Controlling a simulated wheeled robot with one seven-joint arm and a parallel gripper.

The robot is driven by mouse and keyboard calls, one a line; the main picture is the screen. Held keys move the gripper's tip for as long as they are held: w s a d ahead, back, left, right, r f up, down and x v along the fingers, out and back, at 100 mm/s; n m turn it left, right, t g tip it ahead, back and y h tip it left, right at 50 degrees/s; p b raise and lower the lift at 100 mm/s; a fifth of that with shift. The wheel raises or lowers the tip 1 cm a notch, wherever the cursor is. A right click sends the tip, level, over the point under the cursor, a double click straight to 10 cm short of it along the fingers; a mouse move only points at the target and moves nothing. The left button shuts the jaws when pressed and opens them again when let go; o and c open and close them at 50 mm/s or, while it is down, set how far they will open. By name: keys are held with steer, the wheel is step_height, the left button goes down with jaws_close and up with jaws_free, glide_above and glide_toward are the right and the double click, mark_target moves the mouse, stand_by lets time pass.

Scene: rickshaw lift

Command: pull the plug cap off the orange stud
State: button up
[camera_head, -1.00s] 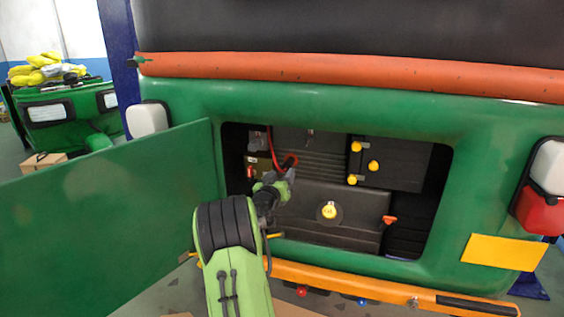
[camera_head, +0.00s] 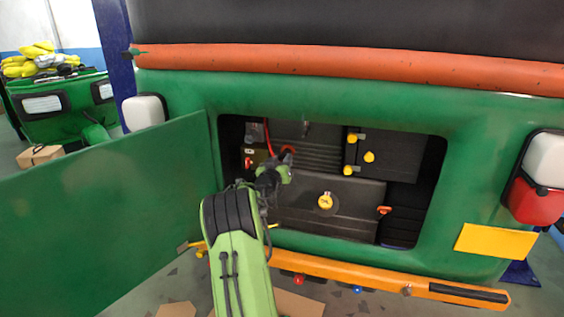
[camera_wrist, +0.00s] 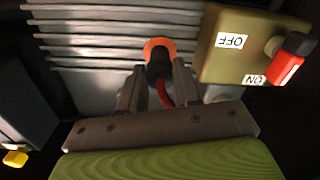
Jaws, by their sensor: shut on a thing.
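My gripper (camera_wrist: 156,90) is shut on a black plug cap (camera_wrist: 158,66), its two grey fingers on either side of it. An orange ring (camera_wrist: 159,44) of the stud shows just behind the cap, against the grey ribbed panel. The cap looks in line with the ring; I cannot tell whether a gap separates them. A red cable (camera_wrist: 165,93) hangs from the cap between the fingers. In the head view my gripper (camera_head: 280,168) reaches into the open bay, in front of the orange ring (camera_head: 288,150), and hides most of the cap.
A brass switch box (camera_wrist: 233,50) with ON and OFF labels and a red lever (camera_wrist: 288,62) stands close right of the fingers. The green door (camera_head: 105,205) stands open at left. Yellow knobs (camera_head: 369,157) dot the black panels. An orange bumper (camera_head: 370,287) runs below the opening.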

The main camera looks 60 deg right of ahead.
steer(key=a+b, duration=0.4)
steer(key=shift+s, duration=0.35)
stand_by(0.3)
steer(key=shift+r, duration=0.1)
